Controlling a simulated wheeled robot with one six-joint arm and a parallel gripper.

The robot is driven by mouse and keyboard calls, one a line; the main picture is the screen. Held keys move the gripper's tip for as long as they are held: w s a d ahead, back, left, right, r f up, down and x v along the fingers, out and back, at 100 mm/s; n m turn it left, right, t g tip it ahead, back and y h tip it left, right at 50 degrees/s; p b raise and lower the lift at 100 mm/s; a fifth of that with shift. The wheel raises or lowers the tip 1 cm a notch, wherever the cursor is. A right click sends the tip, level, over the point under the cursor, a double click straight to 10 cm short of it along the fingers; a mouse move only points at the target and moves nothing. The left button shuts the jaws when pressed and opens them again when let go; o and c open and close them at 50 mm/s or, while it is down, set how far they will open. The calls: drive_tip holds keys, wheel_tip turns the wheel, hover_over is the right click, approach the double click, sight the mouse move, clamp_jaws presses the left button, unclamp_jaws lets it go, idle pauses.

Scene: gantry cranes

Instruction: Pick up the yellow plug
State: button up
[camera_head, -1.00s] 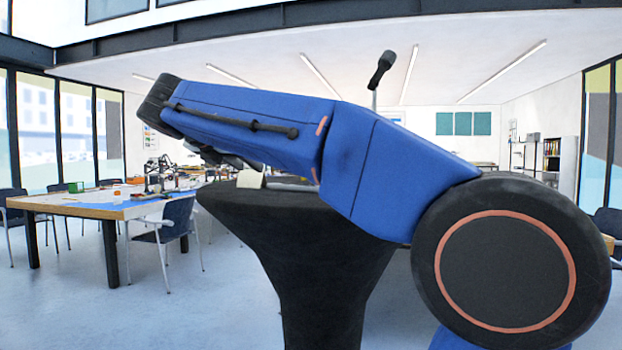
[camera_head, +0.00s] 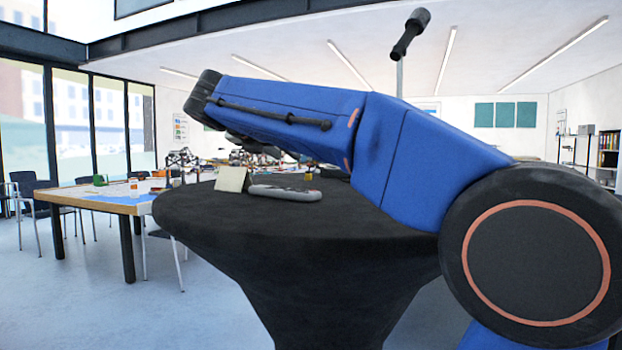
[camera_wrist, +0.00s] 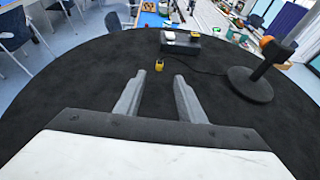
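The yellow plug (camera_wrist: 159,66) is a small yellow piece on the round black-topped table (camera_wrist: 90,80) in the wrist view. It lies just beyond the fingertips, near the middle of the gap between them. My gripper (camera_wrist: 157,80) is open and empty, with its two grey fingers spread apart and pointing towards the plug. In the head view my blue arm reaches over the table (camera_head: 340,225) and hides much of what lies beyond it. I cannot identify the plug for certain there.
A dark grey box (camera_wrist: 193,46) stands behind the plug, and a black stand (camera_wrist: 249,84) with a dark cable is to the right. In the head view, a pale block (camera_head: 232,179) and a grey object (camera_head: 287,193) are on the table. A wooden table (camera_head: 115,199) stands left.

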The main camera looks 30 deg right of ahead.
sight(308, 172)
drive_tip(key=x, duration=1.5)
drive_tip(key=shift+d+f, duration=0.1)
drive_tip(key=shift+f, duration=0.2)
clamp_jaws()
